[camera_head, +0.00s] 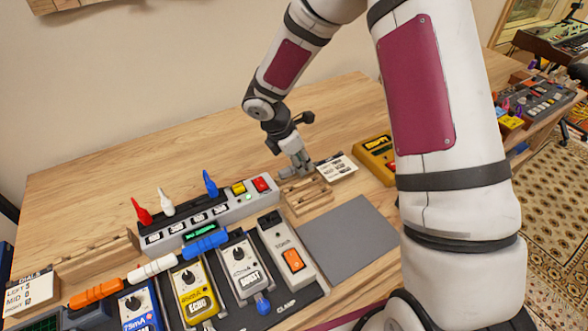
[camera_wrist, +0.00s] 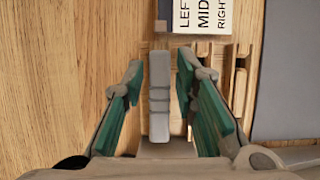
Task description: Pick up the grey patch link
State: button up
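The grey patch link (camera_wrist: 159,95) is a narrow bar with ridges around its middle, upright in the wrist view. My gripper (camera_wrist: 159,73) is open, with one green-padded finger on each side of the link. A gap shows between each finger and the link, most clearly on the left. In the head view my gripper (camera_head: 297,168) points down at the wooden rack (camera_head: 310,196) at the back of the table. There I cannot make out the link apart from the fingers. The rack's slots (camera_wrist: 236,85) show to the right of the link.
A lettered card block (camera_wrist: 200,12) stands close beyond the link. A yellow device (camera_head: 376,153) is right of the rack; a grey mat (camera_head: 349,236) lies in front.

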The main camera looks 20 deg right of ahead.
jog(key=shift+f, duration=0.2)
dwell(0.5)
grip_shut()
